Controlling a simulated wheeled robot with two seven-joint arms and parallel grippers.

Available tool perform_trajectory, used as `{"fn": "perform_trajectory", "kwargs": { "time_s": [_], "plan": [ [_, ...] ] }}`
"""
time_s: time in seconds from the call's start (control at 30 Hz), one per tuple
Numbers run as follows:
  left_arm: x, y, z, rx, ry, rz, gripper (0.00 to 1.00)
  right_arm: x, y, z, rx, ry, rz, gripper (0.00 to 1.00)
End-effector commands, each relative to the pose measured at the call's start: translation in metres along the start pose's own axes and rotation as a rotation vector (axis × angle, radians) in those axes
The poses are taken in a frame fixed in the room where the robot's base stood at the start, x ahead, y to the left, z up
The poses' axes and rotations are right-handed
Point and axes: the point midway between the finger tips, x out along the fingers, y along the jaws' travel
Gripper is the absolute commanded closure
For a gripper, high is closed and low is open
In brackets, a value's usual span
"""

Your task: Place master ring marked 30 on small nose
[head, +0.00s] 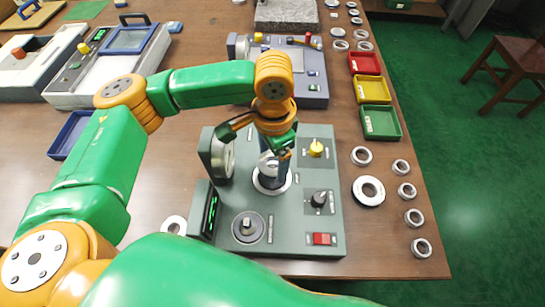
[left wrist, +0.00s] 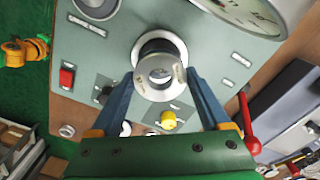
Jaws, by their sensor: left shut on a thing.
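My left gripper (head: 273,158) hangs over the grey-green gauge fixture (head: 290,250), fingers pointing down. In the left wrist view my left gripper (left wrist: 163,92) has its two blue fingers on either side of a silver ring (left wrist: 153,88) and is shut on it. Marks on the ring's face are too small to read. The ring sits in line with a dark upright nose that has a pale flange (left wrist: 172,38) at its base; the flange also shows in the head view (head: 271,188). Whether the ring is around the nose or above it, I cannot tell. My right gripper is not in view.
The fixture carries a dial gauge (head: 222,155), a yellow knob (head: 316,148), a black knob (head: 319,198), a red switch (head: 324,239) and a round dark part (head: 248,228). Several loose rings (head: 369,191) lie to its right. Red, yellow and green trays (head: 380,122) stand behind them.

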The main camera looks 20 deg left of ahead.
Motion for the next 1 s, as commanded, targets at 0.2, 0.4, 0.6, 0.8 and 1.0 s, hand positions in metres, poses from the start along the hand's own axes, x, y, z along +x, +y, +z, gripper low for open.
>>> {"fn": "perform_trajectory", "kwargs": {
  "time_s": [0.2, 0.4, 0.6, 0.8, 1.0],
  "plan": [
    [-0.003, 0.0, 0.0, 0.0, 0.001, 0.0, 1.0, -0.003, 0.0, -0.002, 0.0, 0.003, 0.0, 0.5],
    [-0.003, 0.0, 0.0, 0.0, 0.001, 0.0, 1.0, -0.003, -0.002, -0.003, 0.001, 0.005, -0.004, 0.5],
    [0.001, 0.0, 0.0, 0.0, 0.001, 0.001, 1.0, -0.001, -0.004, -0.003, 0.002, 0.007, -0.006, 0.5],
    [0.006, 0.0, 0.0, 0.0, 0.002, 0.0, 1.0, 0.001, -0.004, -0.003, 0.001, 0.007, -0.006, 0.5],
    [0.013, 0.0, 0.0, 0.0, 0.001, 0.001, 1.0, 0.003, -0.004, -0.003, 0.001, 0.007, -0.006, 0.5]
  ]
}}
